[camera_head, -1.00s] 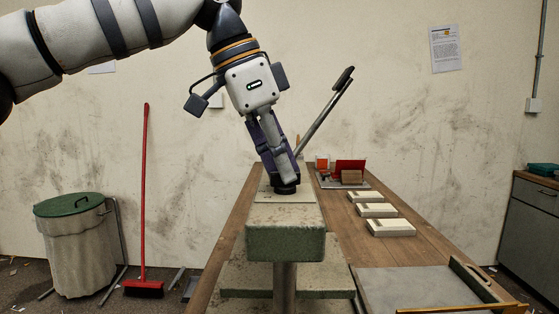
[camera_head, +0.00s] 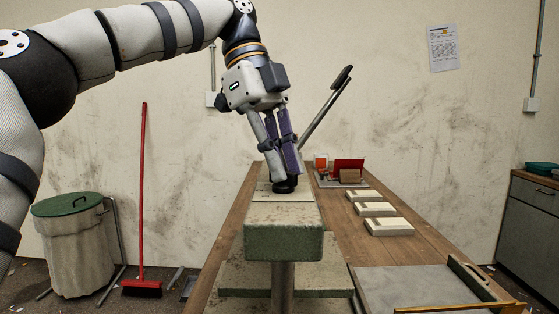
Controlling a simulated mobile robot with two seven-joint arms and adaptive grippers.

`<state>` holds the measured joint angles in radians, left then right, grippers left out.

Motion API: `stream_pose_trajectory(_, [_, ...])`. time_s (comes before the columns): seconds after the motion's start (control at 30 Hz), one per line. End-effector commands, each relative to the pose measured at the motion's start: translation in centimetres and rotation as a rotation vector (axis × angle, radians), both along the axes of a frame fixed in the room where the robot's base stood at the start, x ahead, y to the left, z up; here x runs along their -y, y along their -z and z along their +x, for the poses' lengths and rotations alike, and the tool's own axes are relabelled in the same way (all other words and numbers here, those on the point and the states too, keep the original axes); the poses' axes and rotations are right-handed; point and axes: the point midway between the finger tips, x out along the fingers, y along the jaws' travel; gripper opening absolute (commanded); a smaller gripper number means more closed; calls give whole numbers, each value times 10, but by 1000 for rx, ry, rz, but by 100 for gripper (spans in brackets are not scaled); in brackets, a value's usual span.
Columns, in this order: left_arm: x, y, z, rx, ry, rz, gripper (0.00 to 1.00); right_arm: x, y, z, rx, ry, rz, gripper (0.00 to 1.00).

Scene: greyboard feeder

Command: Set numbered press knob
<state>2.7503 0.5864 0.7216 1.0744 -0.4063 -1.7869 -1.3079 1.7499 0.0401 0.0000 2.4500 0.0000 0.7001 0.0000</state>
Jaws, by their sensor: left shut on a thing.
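The press knob (camera_head: 284,185) is a small black round knob on the pale plate (camera_head: 262,197) on top of the green press block (camera_head: 284,240). My left gripper (camera_head: 284,176) points down at it from above, with its fingers shut on the knob. The fingers cover most of the knob, and its numbers cannot be made out. The gripper's body is tilted and twisted, with its fingers slanting down to the right. My right gripper is not in view.
A long lever (camera_head: 325,107) slants up right behind the gripper. Several pale blocks (camera_head: 390,226) lie on the wooden table (camera_head: 422,246) at the right. A grey board tray (camera_head: 415,285) is at the front right. A red stand (camera_head: 349,166) is at the back.

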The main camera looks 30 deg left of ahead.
Motion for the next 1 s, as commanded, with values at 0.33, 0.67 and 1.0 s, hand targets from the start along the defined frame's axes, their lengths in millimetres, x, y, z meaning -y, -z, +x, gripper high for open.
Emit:
stream_pose_trajectory(0.33, [0, 4, 1, -11, 147, 4, 0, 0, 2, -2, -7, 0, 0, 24])
stream_pose_trajectory(0.67, [0, 4, 1, -11, 181, 4, 0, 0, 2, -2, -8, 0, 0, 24])
stream_pose_trajectory(1.0, [0, 4, 1, -13, 182, 4, 24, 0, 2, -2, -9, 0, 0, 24])
